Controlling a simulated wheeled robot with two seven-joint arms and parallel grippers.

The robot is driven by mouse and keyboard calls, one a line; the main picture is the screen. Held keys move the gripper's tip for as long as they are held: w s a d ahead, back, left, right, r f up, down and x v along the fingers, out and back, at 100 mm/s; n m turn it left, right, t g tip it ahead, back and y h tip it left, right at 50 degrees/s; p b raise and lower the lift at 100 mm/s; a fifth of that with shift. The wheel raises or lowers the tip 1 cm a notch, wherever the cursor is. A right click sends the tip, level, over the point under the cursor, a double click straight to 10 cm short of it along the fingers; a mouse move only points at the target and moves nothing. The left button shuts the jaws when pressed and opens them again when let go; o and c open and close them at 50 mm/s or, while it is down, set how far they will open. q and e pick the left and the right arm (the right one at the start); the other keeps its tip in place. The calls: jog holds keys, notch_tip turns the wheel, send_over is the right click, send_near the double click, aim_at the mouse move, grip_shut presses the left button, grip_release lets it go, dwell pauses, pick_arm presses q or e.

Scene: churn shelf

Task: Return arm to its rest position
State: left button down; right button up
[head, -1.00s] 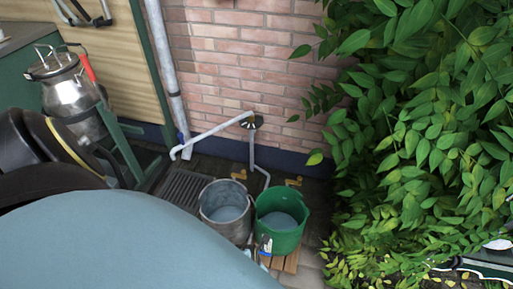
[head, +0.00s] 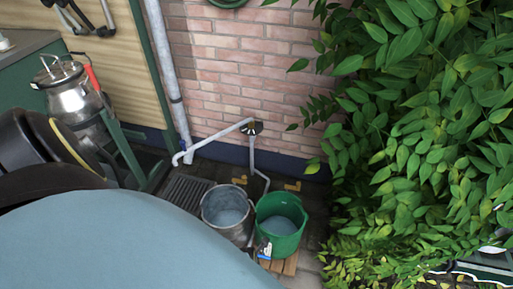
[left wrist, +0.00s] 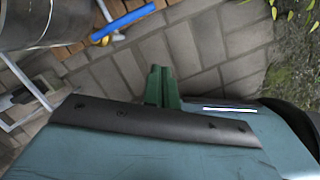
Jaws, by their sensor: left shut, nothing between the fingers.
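My left gripper (left wrist: 161,86) shows in the left wrist view as green fingers held together beyond a dark bar, with nothing between them. It points over the paving stones (left wrist: 215,45), clear of the things around it. In the head view neither gripper shows; a large blue-grey surface, which seems to be part of me, fills the lower left. My right gripper is in neither view.
A metal bucket (head: 228,233) and a green bucket (head: 274,248) stand by the brick wall (head: 230,65) below a white pipe. A metal churn (head: 76,105) stands at left by a green frame. Dense leaves (head: 430,120) fill the right. A blue-and-yellow tool (left wrist: 125,22) lies near wooden slats.

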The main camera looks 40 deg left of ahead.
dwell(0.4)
